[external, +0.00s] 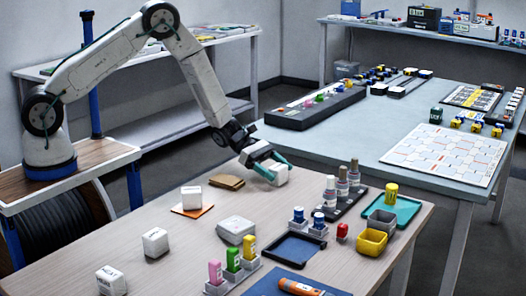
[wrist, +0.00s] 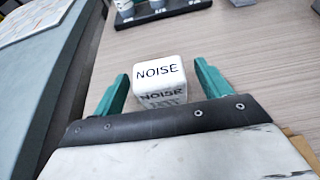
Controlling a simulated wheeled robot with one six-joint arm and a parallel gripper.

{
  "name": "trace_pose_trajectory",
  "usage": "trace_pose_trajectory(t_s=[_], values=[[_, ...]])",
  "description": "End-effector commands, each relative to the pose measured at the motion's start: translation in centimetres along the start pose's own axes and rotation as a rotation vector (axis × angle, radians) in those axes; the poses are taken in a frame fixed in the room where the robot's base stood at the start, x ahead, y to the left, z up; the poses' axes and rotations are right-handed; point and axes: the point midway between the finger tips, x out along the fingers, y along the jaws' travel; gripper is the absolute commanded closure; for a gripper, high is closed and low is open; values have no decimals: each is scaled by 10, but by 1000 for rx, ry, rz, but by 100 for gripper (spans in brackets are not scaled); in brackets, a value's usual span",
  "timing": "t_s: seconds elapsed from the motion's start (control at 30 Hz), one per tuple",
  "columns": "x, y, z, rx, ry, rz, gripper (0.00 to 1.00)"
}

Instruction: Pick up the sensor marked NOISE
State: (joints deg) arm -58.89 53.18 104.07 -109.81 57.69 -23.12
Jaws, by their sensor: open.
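The sensor marked NOISE is a white cube with rounded edges (wrist: 158,78). In the wrist view its top and near side both show the word NOISE. In the external view it is the white block (external: 273,174) on the wooden table, near its far edge. My gripper (wrist: 158,82) has its two green fingers apart, one on each side of the cube. A gap shows between each finger and the cube in the wrist view. In the external view my gripper (external: 270,168) is low over the table at the cube, and partly hides it.
Other white blocks stand on the table: one on an orange mat (external: 191,197), one further front (external: 155,241), one at the front left (external: 111,281). A brown pad (external: 227,182) lies left of my gripper. A dark bottle rack (external: 342,203) stands to the right.

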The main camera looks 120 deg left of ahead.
Motion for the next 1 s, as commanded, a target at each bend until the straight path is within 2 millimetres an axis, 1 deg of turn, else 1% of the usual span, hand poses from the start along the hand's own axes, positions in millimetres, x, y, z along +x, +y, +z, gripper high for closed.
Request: trace_pose_trajectory(t_s=[0.03, 0.1, 0.2, 0.43, 0.47, 0.5, 0.57, 0.6, 0.63, 1.0], values=[[9, 0, -1, 0, 1, -2, 24], [19, 0, 0, 0, 1, -3, 24], [26, 0, 0, 0, 1, -1, 24], [28, 1, 0, -1, 1, 0, 24], [28, 1, 0, -1, 1, 0, 26], [28, 1, 0, -1, 1, 0, 38], [28, 1, 0, -1, 1, 0, 54], [28, 1, 0, -1, 1, 0, 65], [28, 1, 0, -1, 1, 0, 73], [27, 1, 3, 0, 0, 0, 73]])
